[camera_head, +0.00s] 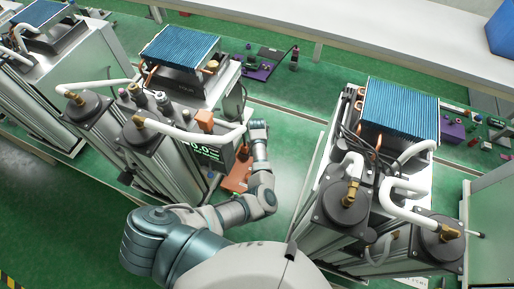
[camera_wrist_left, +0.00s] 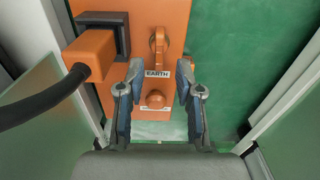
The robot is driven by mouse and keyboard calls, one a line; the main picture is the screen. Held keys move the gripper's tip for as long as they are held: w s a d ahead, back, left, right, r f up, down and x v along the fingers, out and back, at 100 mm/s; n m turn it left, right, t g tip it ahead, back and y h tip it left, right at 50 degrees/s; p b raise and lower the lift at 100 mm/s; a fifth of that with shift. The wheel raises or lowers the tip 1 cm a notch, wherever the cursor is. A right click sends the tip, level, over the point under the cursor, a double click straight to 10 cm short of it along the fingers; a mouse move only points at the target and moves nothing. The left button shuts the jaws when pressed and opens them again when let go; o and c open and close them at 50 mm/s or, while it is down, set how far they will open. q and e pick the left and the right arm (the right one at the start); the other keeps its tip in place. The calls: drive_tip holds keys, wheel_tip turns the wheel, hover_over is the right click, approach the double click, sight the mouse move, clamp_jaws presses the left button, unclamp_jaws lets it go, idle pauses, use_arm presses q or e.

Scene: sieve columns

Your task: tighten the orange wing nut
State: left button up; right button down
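In the left wrist view, an orange plate (camera_wrist_left: 118,14) carries a narrow upright orange piece (camera_wrist_left: 158,44) that looks like the wing nut, just above a label reading EARTH. A round orange knob (camera_wrist_left: 155,99) sits below the label. My left gripper (camera_wrist_left: 160,68) is open. Its two fingers stand apart on either side of the label and the knob, and nothing is between them that they touch. The upright piece appears just beyond the fingertips. In the head view my left arm reaches to the orange plate (camera_head: 237,180), and the wing nut cannot be made out. My right gripper is not in view.
An orange plug (camera_wrist_left: 92,56) with a thick black cable stands close to the left finger. Pale panels flank the wrist on both sides. Sieve column units with white hoses (camera_head: 190,135) stand left of the arm, and another unit (camera_head: 343,203) stands to the right. Green floor lies between.

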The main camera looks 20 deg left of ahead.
use_arm(q)
wheel_tip(320, 180, up, 8)
idle(0.7)
